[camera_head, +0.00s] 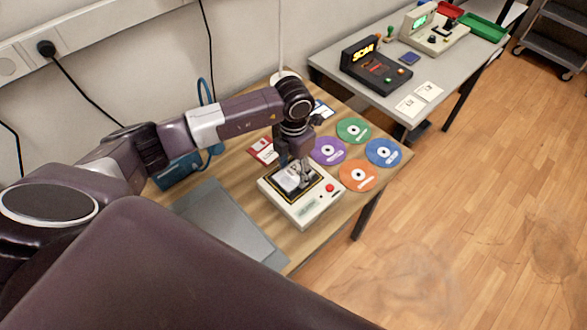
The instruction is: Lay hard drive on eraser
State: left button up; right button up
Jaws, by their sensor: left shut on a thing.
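The eraser (318,207) is a low cream box with a red button and a black, gold-edged top plate, on the wooden table. The hard drive (287,183) is a flat silvery piece over the left part of that top plate. My left gripper (301,178) points down over the plate and is shut on the hard drive. The fingers partly cover the drive. I cannot tell whether the drive touches the plate or hangs just above it. My right gripper is not in view.
Purple (328,151), green (354,131), blue (384,152) and orange (359,176) discs lie right of and behind the eraser. A red floppy disk (262,151) lies behind it. A grey mat (222,222) lies to the left. A grey table (330,62) with devices stands beyond.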

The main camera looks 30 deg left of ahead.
aim_at(293, 174)
pick_arm(q)
jog(key=o, duration=1.3)
jog(key=shift+f, duration=0.1)
jog(key=shift+r, duration=0.25)
jog(key=shift+r+b, duration=1.7)
jog(key=shift+r, duration=4.25)
